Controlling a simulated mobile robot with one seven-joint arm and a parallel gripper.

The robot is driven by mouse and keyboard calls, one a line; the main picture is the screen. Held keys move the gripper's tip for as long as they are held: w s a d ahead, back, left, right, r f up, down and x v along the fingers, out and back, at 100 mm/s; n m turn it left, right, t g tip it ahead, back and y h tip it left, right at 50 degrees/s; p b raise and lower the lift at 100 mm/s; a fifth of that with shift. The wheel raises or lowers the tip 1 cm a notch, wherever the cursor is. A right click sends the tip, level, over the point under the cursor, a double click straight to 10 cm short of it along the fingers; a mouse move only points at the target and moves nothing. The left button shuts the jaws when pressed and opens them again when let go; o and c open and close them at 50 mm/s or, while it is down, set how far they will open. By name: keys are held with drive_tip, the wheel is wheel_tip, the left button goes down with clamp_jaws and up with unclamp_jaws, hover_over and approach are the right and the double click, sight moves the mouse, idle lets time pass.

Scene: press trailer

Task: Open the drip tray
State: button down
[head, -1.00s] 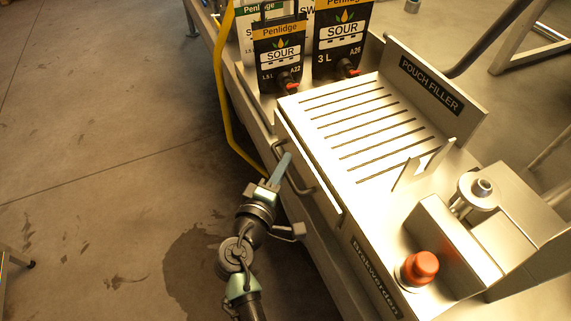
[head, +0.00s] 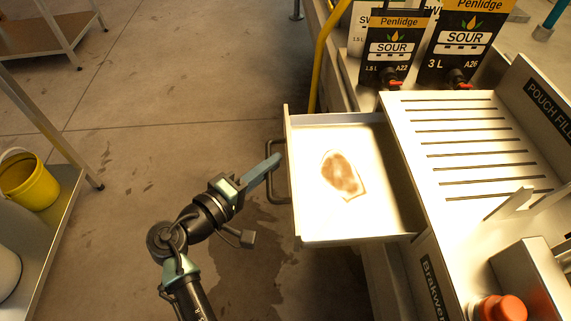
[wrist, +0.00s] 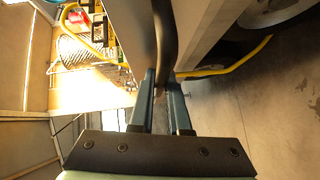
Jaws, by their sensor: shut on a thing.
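The drip tray (head: 380,226) is a shallow metal drawer, pulled well out from under the slotted top of the pouch filler. Its inside shows, with a brown stain (head: 342,174) on its pale floor. A dark bar handle (head: 270,172) is on its front face, and it also shows in the wrist view (wrist: 166,40). My gripper (head: 277,160) is at the handle, and in the wrist view its two blue fingers (wrist: 162,85) are shut on the handle bar. The exact contact is partly hidden in the head view.
The pouch filler's slotted top (head: 455,140) is right of the tray. A yellow rail (head: 322,60) runs behind the tray. A shelf with a yellow bucket (head: 28,180) is at far left. Open floor lies between.

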drive_tip(key=shift+a, duration=0.1)
drive_tip(key=c, duration=0.9)
unclamp_jaws()
drive_tip(key=p+v, duration=0.1)
drive_tip(key=v, duration=1.2)
